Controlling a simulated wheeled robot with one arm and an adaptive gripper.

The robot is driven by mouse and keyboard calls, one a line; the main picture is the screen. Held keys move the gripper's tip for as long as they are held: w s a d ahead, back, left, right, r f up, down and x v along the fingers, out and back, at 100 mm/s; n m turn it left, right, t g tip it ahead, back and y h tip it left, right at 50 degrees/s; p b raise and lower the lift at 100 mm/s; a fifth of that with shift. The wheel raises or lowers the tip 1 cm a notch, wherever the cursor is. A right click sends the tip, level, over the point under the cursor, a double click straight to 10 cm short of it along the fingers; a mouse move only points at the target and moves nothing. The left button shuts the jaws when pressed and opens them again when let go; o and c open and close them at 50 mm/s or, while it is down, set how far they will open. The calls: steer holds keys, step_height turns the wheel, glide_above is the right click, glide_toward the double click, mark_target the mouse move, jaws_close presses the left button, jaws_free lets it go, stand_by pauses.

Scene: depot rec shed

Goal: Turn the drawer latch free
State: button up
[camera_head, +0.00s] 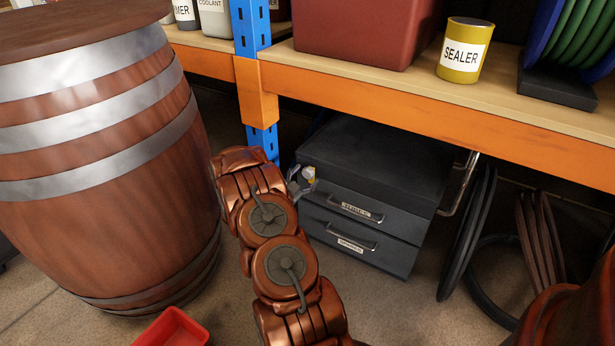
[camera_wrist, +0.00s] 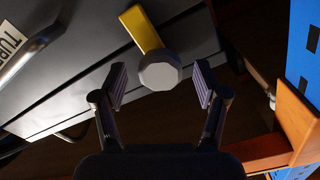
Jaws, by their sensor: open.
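The dark drawer cabinet (camera_head: 375,155) stands on the floor under the shelf, with two closed drawers, each with a bar handle and a label. The drawer latch (camera_head: 309,173) is at the cabinet's left front edge, mostly hidden by my gripper. In the wrist view the latch has a yellow arm (camera_wrist: 141,28) and a grey many-sided knob (camera_wrist: 160,72). The yellow arm slants across the drawer front. My gripper (camera_head: 302,182) is open at the latch. In the wrist view my gripper (camera_wrist: 159,80) has one finger on each side of the knob, with gaps on both sides.
A large wooden barrel (camera_head: 100,165) stands left of my arm. The orange shelf beam (camera_head: 420,105) and its blue post (camera_head: 250,50) are close to the cabinet. Dark hoops (camera_head: 468,235) lean at the right. A red bin (camera_head: 172,328) sits on the floor at front left.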

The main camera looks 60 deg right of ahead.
steer(key=shift+d, duration=1)
steer(key=c, duration=1.1)
steer(key=shift+c, duration=0.2)
